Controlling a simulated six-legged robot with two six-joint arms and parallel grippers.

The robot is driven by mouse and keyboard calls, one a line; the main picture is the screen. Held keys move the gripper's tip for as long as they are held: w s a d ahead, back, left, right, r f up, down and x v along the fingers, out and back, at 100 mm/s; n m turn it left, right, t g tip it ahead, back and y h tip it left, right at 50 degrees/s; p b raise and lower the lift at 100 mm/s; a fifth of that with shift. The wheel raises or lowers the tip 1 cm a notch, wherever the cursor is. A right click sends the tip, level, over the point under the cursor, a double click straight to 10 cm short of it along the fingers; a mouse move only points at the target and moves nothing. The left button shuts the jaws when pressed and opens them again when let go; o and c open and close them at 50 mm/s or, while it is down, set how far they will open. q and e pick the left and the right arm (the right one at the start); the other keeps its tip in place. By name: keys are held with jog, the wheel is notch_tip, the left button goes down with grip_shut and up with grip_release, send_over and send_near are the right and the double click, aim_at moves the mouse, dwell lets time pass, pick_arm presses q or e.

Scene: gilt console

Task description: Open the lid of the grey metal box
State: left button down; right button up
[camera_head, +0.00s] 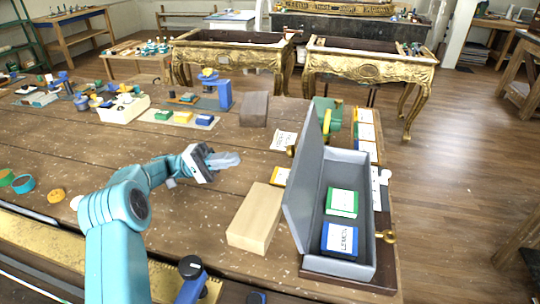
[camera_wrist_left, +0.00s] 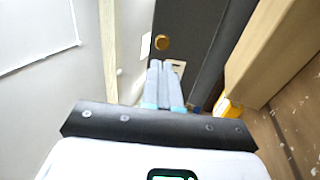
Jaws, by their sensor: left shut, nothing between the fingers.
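The grey metal box (camera_head: 374,230) stands on a dark wooden base at the right end of the bench. Its lid (camera_head: 303,180) is open and stands steeply up along the box's left side. Inside lie a green-and-white pack (camera_head: 342,202) and a blue-and-white pack (camera_head: 340,239). My left gripper (camera_head: 232,159) is shut and empty, above the bench to the left of the lid and apart from it. In the left wrist view the closed fingers (camera_wrist_left: 166,72) point toward a dark surface with a brass knob (camera_wrist_left: 162,42). My right gripper is not seen.
A pale wooden block (camera_head: 256,218) lies close to the left of the lid. A brass knob (camera_head: 386,236) sticks out at the box's right. A brown block (camera_head: 254,109) and a blue device (camera_head: 217,92) stand farther back. The bench left of the pale block is mostly clear.

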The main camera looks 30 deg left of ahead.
pick_arm(q)
jog(key=a+f+t, duration=0.1)
jog(key=f, duration=0.1)
jog(key=n+p, duration=0.1)
jog(key=p, duration=0.3)
send_near(288, 153)
jog(key=w+x, duration=0.1)
jog(key=x, duration=0.4)
jog(key=shift+w+d+t, duration=0.1)
jog(key=shift+d+t, duration=0.2)
jog(key=shift+d, duration=0.3)
jog(key=shift+f, duration=0.1)
